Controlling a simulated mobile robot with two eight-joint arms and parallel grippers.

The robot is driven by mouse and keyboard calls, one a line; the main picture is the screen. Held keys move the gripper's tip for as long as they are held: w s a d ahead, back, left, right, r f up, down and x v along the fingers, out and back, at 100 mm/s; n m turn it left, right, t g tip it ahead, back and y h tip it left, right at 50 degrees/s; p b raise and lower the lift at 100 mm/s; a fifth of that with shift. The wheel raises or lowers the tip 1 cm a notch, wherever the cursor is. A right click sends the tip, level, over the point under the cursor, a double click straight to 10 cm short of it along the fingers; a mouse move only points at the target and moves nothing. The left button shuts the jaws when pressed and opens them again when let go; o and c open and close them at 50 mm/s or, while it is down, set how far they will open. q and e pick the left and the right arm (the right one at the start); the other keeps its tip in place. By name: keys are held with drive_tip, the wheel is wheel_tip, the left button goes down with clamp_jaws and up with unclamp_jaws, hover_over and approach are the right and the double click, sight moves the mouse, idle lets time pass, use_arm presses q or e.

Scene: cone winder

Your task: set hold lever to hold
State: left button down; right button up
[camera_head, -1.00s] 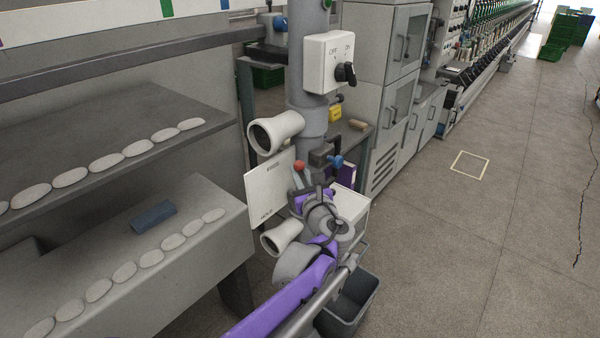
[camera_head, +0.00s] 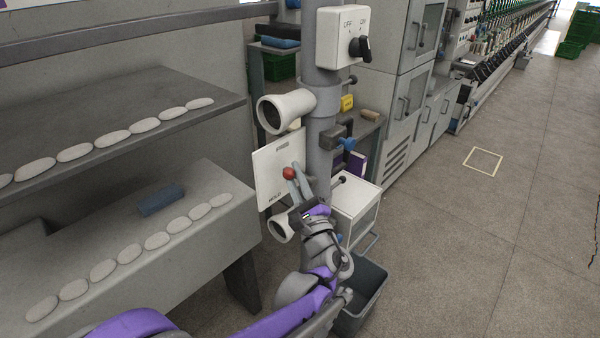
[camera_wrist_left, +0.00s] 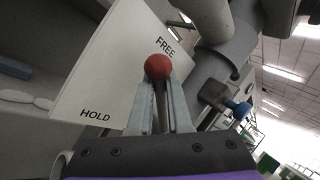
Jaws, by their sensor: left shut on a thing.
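The hold lever's red ball knob (camera_head: 289,173) stands in front of a white plate (camera_head: 265,172) on the grey post, at a height between the printed words FREE and HOLD. My left gripper (camera_head: 299,184) comes from below and is shut on the lever just under the knob. In the left wrist view the knob (camera_wrist_left: 158,67) sits at the tips of the two grey fingers (camera_wrist_left: 161,95). The plate (camera_wrist_left: 110,60) is behind it, with FREE upper right and HOLD lower left. The lever's stem is mostly hidden by the fingers. My right gripper is not in view.
White funnels (camera_head: 284,111) jut from the post above and below the plate. An OFF/ON switch box (camera_head: 338,38) is higher up. A blue-handled valve (camera_head: 346,143) sits to the right. A grey bin (camera_head: 362,298) stands below; the floor at right is open.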

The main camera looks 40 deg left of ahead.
use_arm(q)
wheel_tip(320, 180, down, 6)
drive_tip(key=s+n+g+y+b, duration=0.2)
drive_tip(key=n+g+y+b, duration=0.3)
drive_tip(key=n, duration=0.8)
drive_tip(key=shift+s+g+b, duration=0.15)
drive_tip(key=shift+g+b, duration=0.3)
drive_tip(key=shift+g, duration=0.65)
drive_tip(key=shift+a+f, duration=0.1)
drive_tip(key=shift+f, duration=0.05)
drive_tip(key=c, duration=0.8)
unclamp_jaws()
drive_tip(key=shift+c, duration=0.2)
drive_tip(key=b+v, duration=0.1)
drive_tip(key=v, duration=1)
drive_tip(key=shift+a, duration=0.15)
